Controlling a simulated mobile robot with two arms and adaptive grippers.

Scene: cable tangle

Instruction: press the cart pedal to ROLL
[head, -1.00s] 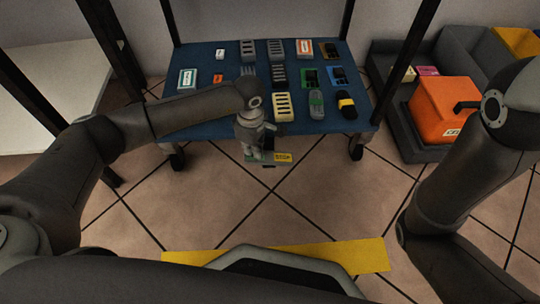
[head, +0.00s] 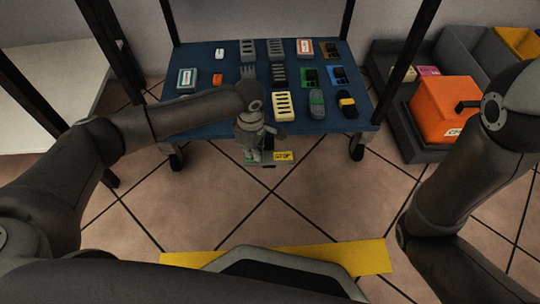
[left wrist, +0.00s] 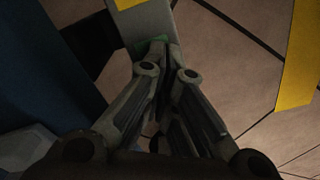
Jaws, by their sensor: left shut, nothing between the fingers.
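The cart (head: 215,131) has a blue top and stands ahead of me. Its pedal shows at the cart's near edge as a small grey bar with a green patch, partly hidden behind my left gripper. A yellow label (head: 284,156) beside it reads STOP. My left gripper (head: 255,158) points down over the green end of the pedal, left of the label. In the left wrist view the closed, empty fingers (left wrist: 165,48) are at the green patch (left wrist: 149,45) on the grey pedal bar (left wrist: 152,22). I cannot tell whether they touch it.
Several small boxes and devices lie on the cart top. Dark posts rise at its corners. An orange box (head: 440,108) stands in a grey tray at the right. A white table (head: 50,90) is at the left. A yellow floor strip (head: 350,257) lies nearer me. The tiled floor between is clear.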

